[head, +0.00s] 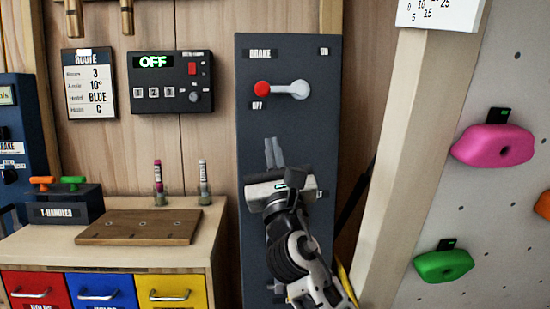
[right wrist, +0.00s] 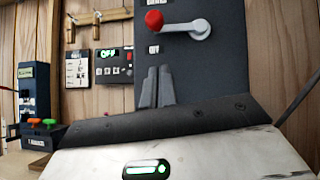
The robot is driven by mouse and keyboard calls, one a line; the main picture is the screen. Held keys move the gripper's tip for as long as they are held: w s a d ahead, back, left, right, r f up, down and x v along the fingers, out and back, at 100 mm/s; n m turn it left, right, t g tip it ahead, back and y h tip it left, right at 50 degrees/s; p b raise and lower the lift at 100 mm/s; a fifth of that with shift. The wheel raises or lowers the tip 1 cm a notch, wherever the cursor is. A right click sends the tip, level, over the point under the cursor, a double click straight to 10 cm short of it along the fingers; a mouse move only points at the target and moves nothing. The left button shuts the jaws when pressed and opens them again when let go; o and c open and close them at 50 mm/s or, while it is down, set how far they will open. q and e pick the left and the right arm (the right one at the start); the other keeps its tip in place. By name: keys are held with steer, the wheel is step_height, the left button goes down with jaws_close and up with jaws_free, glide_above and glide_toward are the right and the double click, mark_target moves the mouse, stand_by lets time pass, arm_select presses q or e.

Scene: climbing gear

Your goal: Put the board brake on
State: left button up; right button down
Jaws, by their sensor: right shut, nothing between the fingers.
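The board brake is a lever on a tall dark panel (head: 255,140) marked BRAKE. Its red knob (head: 262,88) points left, and its grey pivot (head: 300,89) is at the right. An OFF label (head: 257,105) sits below the knob, and a small label (head: 324,51) is at the panel's upper right. In the right wrist view the red knob (right wrist: 154,20) is above my fingers. My right gripper (head: 273,152) is in front of the panel, below the lever and apart from it. Its two fingers (right wrist: 156,87) are together and empty. My left gripper is not in view.
A control box (head: 170,82) showing OFF and a route card (head: 89,84) hang on the wooden wall. A bench with a wooden board (head: 138,227) and coloured drawers (head: 172,291) stands at left. A climbing wall with a pink hold (head: 492,146) and a green hold (head: 443,265) is at right.

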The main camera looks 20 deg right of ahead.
mark_target(282, 89)
steer(key=w+r, duration=0.1)
steer(key=r, duration=0.1)
steer(key=w+r+p, duration=0.1)
steer(key=w+r, duration=0.1)
steer(key=w+r+p, duration=0.1)
steer(key=r, duration=0.2)
steer(key=shift+w, duration=0.2)
steer(key=shift+d, duration=0.1)
